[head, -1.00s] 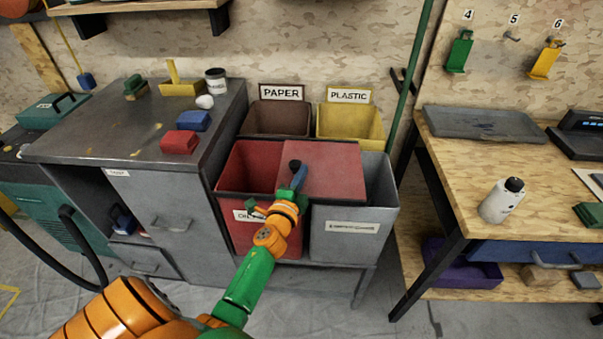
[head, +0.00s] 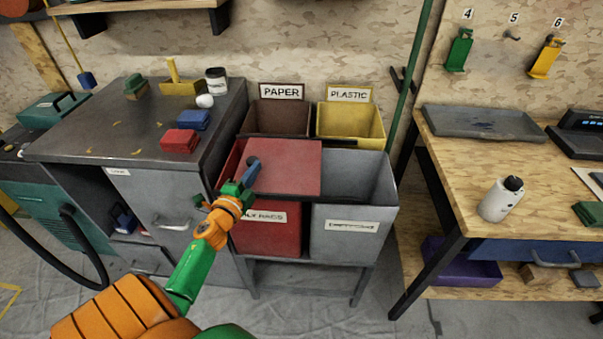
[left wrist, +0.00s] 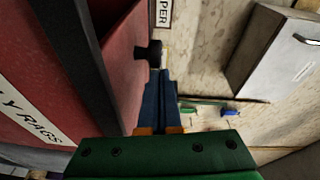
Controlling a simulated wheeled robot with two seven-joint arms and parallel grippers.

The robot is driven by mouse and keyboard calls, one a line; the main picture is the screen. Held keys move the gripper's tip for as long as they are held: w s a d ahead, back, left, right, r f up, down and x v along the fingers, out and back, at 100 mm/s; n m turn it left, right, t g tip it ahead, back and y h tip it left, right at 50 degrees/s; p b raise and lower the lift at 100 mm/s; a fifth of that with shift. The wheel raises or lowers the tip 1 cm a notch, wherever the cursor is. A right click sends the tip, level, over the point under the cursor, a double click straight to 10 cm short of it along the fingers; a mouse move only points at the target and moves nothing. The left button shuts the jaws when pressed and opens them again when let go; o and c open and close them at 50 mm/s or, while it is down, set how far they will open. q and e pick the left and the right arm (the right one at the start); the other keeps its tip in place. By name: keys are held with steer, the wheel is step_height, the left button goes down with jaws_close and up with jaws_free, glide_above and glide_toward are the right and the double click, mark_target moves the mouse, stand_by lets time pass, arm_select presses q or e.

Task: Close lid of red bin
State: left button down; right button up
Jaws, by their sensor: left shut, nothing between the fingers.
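The red bin (head: 272,236), labelled as a rags bin, stands left of the grey bin. An open strip shows at the bin's left side, and the lid's right edge overhangs the grey bin a little. My left gripper (head: 251,168) is shut and empty at the lid's left part. In the left wrist view, its blue fingers (left wrist: 160,100) point past a dark knob (left wrist: 150,52) by the red panel. Whether they touch the knob is unclear. My right gripper is not in view.
The grey bin (head: 347,238) is mostly open. Brown paper (head: 275,120) and yellow plastic (head: 349,122) bins stand behind. A metal cabinet (head: 60,148) stands close on the left, a wooden workbench (head: 500,160) on the right. A green pole (head: 410,85) leans behind the bins.

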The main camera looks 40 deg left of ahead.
mark_target(239, 178)
arm_select(q)
steer(key=s+a, duration=0.1)
steer(key=a, duration=0.1)
steer(key=s+a, duration=0.1)
steer(key=a, duration=0.1)
steer(key=shift+s, duration=0.2)
stand_by(0.4)
